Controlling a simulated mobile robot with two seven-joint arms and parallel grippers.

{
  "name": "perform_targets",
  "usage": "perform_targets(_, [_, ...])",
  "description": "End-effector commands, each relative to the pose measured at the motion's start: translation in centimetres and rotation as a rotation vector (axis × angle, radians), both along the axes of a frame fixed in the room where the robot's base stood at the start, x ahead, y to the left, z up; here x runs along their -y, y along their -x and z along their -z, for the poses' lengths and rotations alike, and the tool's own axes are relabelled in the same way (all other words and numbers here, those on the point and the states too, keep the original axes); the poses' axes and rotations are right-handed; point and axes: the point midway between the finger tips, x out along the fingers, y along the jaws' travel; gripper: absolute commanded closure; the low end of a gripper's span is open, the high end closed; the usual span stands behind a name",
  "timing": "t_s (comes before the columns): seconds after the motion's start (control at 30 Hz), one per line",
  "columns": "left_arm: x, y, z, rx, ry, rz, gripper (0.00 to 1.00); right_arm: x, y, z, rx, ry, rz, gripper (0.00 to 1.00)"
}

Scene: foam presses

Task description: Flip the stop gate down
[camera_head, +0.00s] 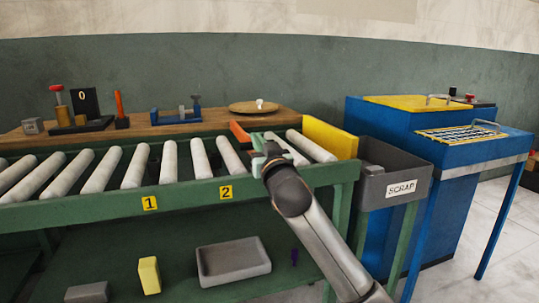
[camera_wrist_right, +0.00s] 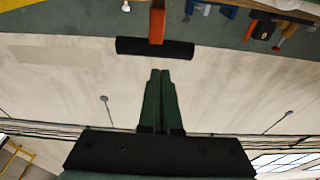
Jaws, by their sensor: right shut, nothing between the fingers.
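An orange bar (camera_head: 240,132), which looks like the stop gate's lever, stands up over the roller conveyor near label 2. In the right wrist view an orange arm with a black crosspiece (camera_wrist_right: 155,47) shows beyond my fingertips. My right gripper (camera_head: 259,143) is over the rollers, just right of the orange bar in the head view. In the wrist view its green fingers (camera_wrist_right: 160,100) are together and empty, apart from the black crosspiece in the picture. The gate's lower part is hidden behind my gripper. My left gripper is not in view.
A yellow end plate (camera_head: 331,137) closes the conveyor's right end. A grey scrap bin (camera_head: 396,187) and blue machine (camera_head: 388,122) stand right. A wooden bench (camera_head: 140,128) with tools lies behind. A grey tray (camera_head: 233,262) and yellow block (camera_head: 149,275) sit below.

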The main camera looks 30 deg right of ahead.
Motion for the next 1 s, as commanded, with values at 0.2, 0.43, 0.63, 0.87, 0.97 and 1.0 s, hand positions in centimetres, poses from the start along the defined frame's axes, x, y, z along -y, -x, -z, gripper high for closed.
perform_targets(0.2, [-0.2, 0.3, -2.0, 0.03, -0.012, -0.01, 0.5, -0.3, 2.2, -0.6, 0.017, 0.004, -0.001, 1.0])
perform_targets(0.43, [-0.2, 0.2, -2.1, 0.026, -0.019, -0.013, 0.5, -1.0, 5.7, 1.3, 0.022, 0.003, -0.001, 1.0])
perform_targets(0.63, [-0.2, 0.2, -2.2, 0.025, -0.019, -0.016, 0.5, -1.4, 7.7, 2.4, 0.024, 0.004, 0.001, 1.0])
perform_targets(0.87, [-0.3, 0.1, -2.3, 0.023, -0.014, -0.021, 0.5, -1.6, 8.5, 2.8, 0.026, 0.006, 0.002, 1.0])
perform_targets(0.97, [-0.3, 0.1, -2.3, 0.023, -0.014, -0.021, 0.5, -1.6, 8.5, 2.8, 0.027, 0.006, 0.002, 1.0])
perform_targets(1.0, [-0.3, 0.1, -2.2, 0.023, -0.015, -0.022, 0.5, -1.6, 8.5, 2.8, 0.027, 0.006, 0.002, 1.0])
